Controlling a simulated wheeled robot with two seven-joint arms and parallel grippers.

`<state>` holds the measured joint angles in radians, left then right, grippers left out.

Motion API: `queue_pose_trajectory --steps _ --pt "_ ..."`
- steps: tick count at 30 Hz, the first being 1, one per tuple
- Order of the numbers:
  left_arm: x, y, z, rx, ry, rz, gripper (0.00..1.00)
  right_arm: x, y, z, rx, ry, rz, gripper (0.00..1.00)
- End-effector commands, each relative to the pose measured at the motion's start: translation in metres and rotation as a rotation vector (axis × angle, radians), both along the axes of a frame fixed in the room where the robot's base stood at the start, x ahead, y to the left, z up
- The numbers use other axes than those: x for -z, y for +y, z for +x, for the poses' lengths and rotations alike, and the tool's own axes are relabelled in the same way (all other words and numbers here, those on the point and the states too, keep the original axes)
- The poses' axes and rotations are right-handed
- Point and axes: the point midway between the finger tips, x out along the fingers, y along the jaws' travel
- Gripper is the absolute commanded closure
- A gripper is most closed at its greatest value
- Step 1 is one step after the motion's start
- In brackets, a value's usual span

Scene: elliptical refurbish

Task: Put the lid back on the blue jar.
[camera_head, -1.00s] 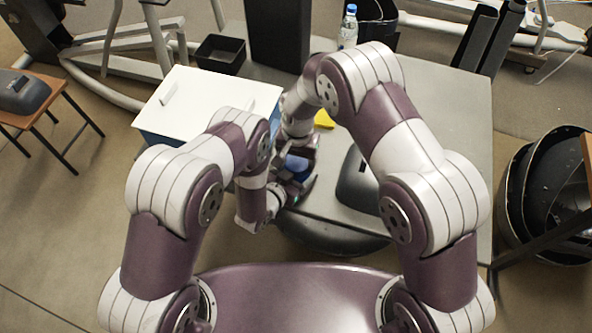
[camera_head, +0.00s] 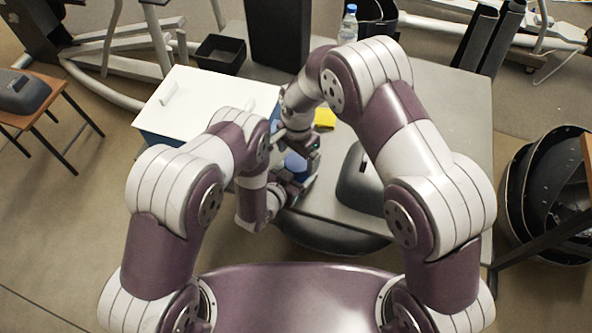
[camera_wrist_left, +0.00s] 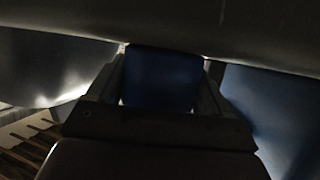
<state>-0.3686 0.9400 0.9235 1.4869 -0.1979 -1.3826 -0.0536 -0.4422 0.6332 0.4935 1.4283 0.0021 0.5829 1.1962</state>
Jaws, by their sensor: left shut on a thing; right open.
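The blue jar (camera_head: 295,163) shows only in part at the table's near edge, between my two grippers. My left gripper (camera_head: 290,183) is shut on the jar from its near side. In the left wrist view a dark blue surface (camera_wrist_left: 160,80) fills the gap between the left fingers (camera_wrist_left: 160,95). My right gripper (camera_head: 311,150) is open, close above and beside the jar at its right. The arms hide much of the jar, and I cannot make out its lid.
A blue box with a white top (camera_head: 215,100) stands left of the jar. A yellow item (camera_head: 325,117) lies behind it. A dark grey object (camera_head: 358,185) sits at the right, and a water bottle (camera_head: 348,25) at the back. The table's right side (camera_head: 455,130) is clear.

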Motion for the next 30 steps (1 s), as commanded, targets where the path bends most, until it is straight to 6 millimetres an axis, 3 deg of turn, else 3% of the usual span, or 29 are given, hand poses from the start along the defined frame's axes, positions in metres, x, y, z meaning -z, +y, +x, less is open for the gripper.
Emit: queue_pose_trajectory --steps 6,13,15,24,30 --pt "0.001 0.000 0.000 0.000 0.001 0.001 1.00 -0.022 0.000 0.000 0.000 -0.001 0.001 0.04" --pt "0.001 0.000 0.000 0.000 0.001 0.001 1.00 -0.023 0.000 0.000 0.000 0.001 -0.001 0.04" --pt "0.000 0.000 0.000 0.000 0.001 0.001 1.00 -0.024 0.000 0.000 -0.013 0.000 0.000 0.08" --pt "0.001 0.000 0.000 0.000 0.001 0.001 1.00 -0.057 0.000 -0.001 -0.429 -0.001 -0.001 0.08" --pt "0.000 0.000 0.000 0.000 0.001 0.001 1.00 -0.058 0.000 -0.001 -0.445 0.000 -0.001 0.08"
